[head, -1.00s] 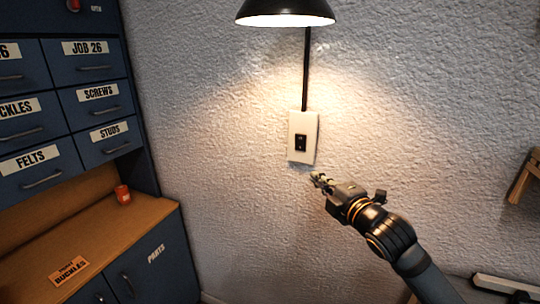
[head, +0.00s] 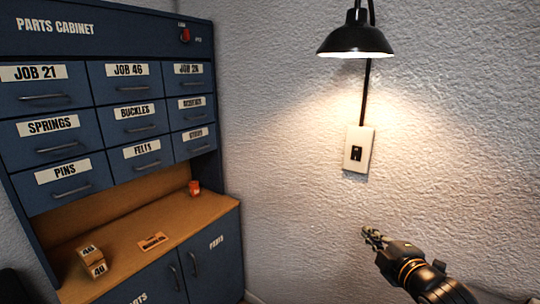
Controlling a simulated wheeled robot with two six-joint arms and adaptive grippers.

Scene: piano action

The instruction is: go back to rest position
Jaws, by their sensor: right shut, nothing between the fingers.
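My right gripper (head: 371,237) is at the lower right of the head view, in front of the white textured wall. Its fingers are shut with nothing between them. It is below and apart from the white wall switch plate (head: 358,149). My left gripper is not in view.
A blue parts cabinet (head: 110,37) with labelled drawers stands at left. Its wooden counter (head: 125,244) holds small boxes marked 46 (head: 91,261), an orange label (head: 153,241) and a small orange container (head: 194,188). A lit black lamp (head: 356,38) hangs above the switch. Free space lies between cabinet and gripper.

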